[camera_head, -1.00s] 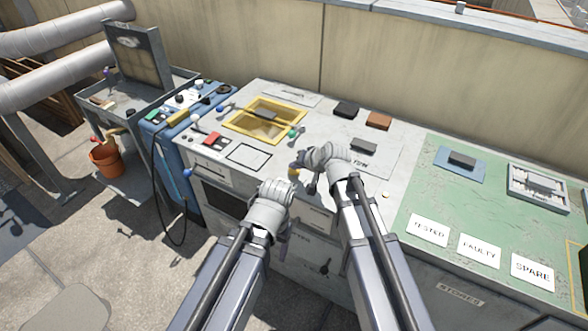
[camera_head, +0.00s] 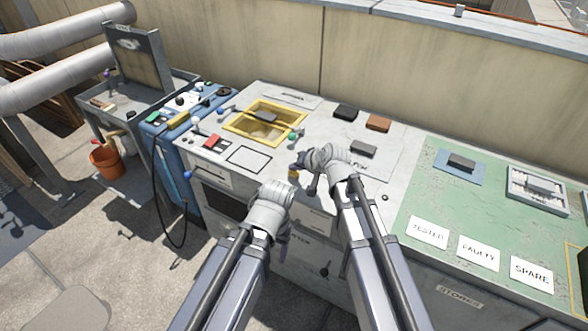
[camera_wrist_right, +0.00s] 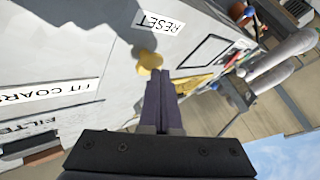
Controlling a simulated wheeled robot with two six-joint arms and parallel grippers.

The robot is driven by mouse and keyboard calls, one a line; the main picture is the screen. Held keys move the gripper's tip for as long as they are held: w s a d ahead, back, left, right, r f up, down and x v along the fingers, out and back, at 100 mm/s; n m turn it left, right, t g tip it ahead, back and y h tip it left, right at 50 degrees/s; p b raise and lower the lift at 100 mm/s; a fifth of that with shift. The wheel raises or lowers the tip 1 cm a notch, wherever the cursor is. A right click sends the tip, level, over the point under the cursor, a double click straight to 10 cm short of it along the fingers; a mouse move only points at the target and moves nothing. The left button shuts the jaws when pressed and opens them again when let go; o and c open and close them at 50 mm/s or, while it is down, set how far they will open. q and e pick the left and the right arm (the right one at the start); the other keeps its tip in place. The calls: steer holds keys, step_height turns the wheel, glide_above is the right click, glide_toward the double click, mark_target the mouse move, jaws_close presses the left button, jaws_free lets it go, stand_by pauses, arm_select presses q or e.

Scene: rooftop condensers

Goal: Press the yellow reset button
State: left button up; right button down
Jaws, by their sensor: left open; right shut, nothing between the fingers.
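The yellow reset button (camera_wrist_right: 149,62) sits on the pale grey panel beside a white label that reads RESET (camera_wrist_right: 160,22). In the head view only a small yellow part (camera_head: 293,175) of it shows beside my right gripper (camera_head: 299,165). My right gripper is shut and empty. In the right wrist view its fingertips (camera_wrist_right: 160,73) reach right up to the button; I cannot tell whether they touch it. My left gripper (camera_head: 284,246) is open and empty, low in front of the bench; its fingers are partly hidden.
A yellow-framed window (camera_head: 240,125), a green-knobbed lever (camera_head: 294,134) and a red switch (camera_head: 212,140) lie on the bench to the left. Dark and brown blocks (camera_head: 378,123) lie behind. A green mat (camera_head: 450,205) with labelled cards is at right.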

mark_target(296, 174)
steer(key=shift+r+p, duration=0.45)
steer(key=shift+r, duration=0.3)
step_height(296, 174, up, 5)
steer(key=p, duration=0.5)
stand_by(0.5)
steer(key=s+d+n+g+h+p, duration=0.2)
steer(key=s+p, duration=0.1)
steer(key=s, duration=0.5)
steer(key=s+d+r+n+g+h+p, duration=0.1)
steer(key=s+g+h+p, duration=0.1)
steer(key=s, duration=0.6)
steer(key=s+d+r+n+g+h+p, duration=0.1)
steer(key=s+d+n+g+h+p, duration=0.1)
steer(key=s, duration=0.7)
steer(key=shift+d+n+g+h+p, duration=0.3)
steer(key=shift+d+g+h+p, duration=0.1)
steer(key=shift+g+p, duration=0.5)
